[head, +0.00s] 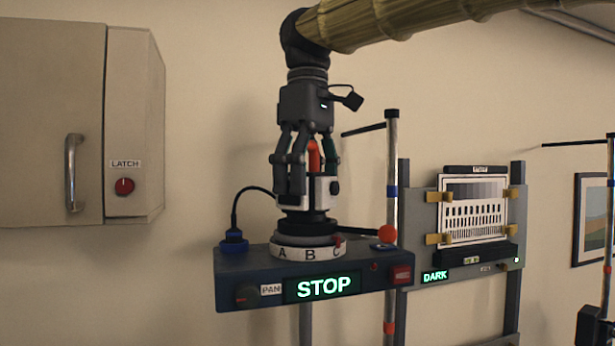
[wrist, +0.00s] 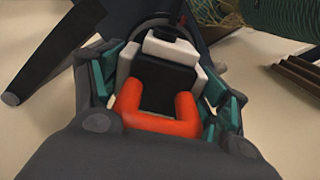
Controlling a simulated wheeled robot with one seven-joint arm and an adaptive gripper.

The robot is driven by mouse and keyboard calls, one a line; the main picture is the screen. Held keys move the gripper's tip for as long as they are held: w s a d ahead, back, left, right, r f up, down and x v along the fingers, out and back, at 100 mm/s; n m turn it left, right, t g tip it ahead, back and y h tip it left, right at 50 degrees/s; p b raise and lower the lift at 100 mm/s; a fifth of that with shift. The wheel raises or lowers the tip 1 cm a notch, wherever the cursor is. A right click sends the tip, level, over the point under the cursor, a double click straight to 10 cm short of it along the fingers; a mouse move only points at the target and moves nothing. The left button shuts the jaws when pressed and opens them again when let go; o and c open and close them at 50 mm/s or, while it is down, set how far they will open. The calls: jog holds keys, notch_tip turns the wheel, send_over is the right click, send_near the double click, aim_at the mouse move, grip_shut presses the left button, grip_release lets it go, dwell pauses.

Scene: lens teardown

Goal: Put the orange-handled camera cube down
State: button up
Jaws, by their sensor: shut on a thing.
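The camera cube is a black and white block (head: 325,191) with an orange handle (head: 314,156). My gripper (head: 308,165) points straight down and is shut on it. In the head view the cube is upright on or just above a black round piece on the white turntable (head: 290,252) lettered A, B, C; I cannot tell whether it bears its full weight there. In the wrist view the orange handle (wrist: 160,122) lies between my fingers, with the cube's white and black body (wrist: 165,75) beyond it. The fingers hide part of the cube in the head view.
The turntable sits on a dark blue base (head: 260,272) with a lit STOP display (head: 324,286). A test chart (head: 474,208) is mounted further right. A wall cabinet (head: 60,115) hangs at left.

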jog(key=o, duration=1.4)
jog(key=shift+o, duration=0.2)
jog(key=shift+s, duration=0.1)
jog(key=shift+r+b, duration=1.15)
jog(key=shift+r, duration=5.15)
jog(key=shift+f, duration=0.1)
